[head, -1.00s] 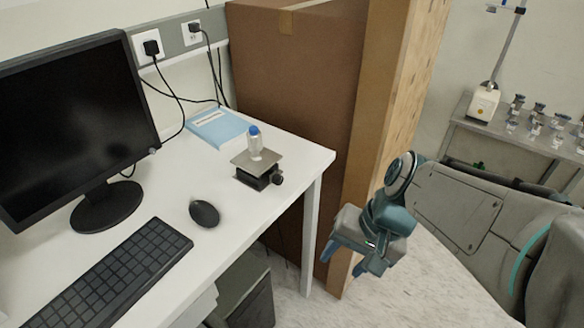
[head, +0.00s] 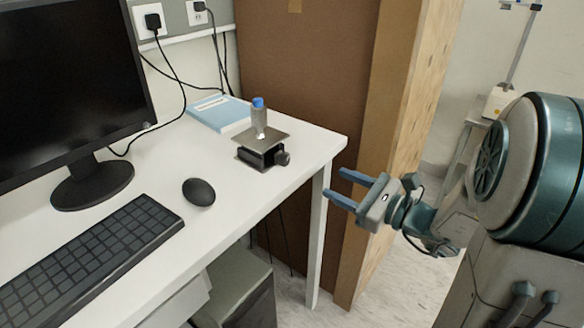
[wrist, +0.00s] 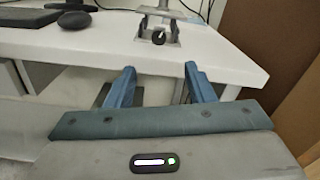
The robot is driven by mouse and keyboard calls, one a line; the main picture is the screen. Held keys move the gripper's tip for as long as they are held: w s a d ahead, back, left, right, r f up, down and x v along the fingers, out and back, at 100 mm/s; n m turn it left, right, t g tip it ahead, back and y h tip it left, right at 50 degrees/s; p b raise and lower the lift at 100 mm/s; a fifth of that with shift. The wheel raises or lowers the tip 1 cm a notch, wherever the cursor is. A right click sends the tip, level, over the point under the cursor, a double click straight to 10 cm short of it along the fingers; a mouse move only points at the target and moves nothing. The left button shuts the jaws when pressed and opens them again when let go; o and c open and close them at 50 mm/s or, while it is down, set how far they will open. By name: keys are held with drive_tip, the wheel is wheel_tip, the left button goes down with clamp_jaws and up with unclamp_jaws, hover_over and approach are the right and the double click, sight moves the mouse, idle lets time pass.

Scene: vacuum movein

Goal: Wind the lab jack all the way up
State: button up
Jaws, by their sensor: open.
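The lab jack (head: 262,150) stands near the right end of the white desk, its top plate a little above its dark base. Its round black knob (head: 282,159) faces right and toward the desk's front edge. A small vial with a blue cap (head: 259,118) stands upright on the plate. My gripper (head: 334,188) is open and empty, off the desk's right front corner and apart from the jack.
A blue book (head: 220,112) lies behind the jack. A mouse (head: 199,192), a keyboard (head: 92,258) and a monitor (head: 70,90) are to the left. A tall brown cardboard box (head: 310,90) stands behind the desk's right end. The desk between knob and front edge is clear.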

sight(287, 161)
drive_tip(key=x, duration=1.3)
drive_tip(key=shift+a, duration=0.15)
drive_tip(key=c, duration=1)
